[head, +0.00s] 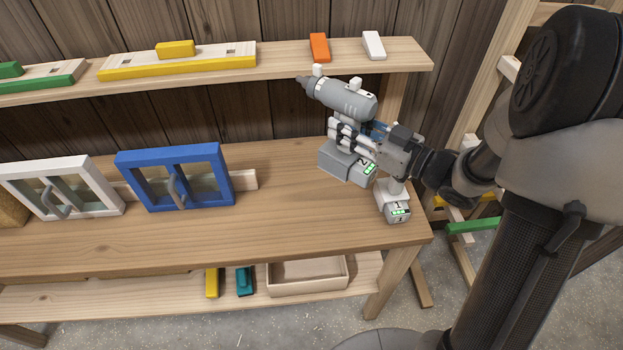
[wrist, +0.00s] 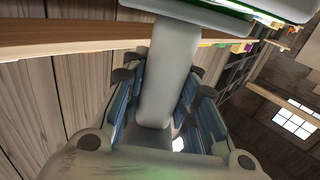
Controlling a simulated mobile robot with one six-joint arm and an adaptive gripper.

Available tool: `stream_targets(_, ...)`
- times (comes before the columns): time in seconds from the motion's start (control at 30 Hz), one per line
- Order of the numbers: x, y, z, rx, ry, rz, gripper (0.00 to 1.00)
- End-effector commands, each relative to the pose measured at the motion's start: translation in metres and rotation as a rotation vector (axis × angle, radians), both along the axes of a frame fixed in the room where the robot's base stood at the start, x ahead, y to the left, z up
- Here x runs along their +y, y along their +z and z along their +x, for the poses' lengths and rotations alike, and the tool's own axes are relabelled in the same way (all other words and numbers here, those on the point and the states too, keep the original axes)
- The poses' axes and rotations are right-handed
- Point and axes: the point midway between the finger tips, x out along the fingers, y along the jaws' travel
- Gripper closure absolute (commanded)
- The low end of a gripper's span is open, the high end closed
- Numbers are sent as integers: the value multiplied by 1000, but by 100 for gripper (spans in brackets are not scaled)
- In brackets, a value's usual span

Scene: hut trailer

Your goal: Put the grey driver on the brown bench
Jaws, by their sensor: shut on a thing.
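The grey driver (head: 345,99) is upright over the right part of the brown bench (head: 290,215), its nose pointing left. Its thick base with green marks (head: 340,161) shows against the bench top; I cannot tell whether it touches the top. My gripper (head: 347,136) is shut on the driver's handle from the right. In the wrist view the handle (wrist: 168,75) runs between the fingers (wrist: 163,90), and part of the driver with a green edge shows at the top. The gripper hides part of the handle in the head view.
A second, paler tool with a numbered base (head: 398,208) stands near the bench's right front corner, partly behind my arm. Blue (head: 178,178) and white (head: 62,187) framed boxes stand left. A shelf (head: 285,58) with coloured blocks runs behind. The bench middle is clear.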

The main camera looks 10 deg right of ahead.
Motion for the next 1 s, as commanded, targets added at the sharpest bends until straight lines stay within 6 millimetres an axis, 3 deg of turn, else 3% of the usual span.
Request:
stream_targets(0.6, 0, -134, 1, -2, -1, 4, 100)
stream_targets(1.0, 0, -164, 1, -3, -1, 1, 100)
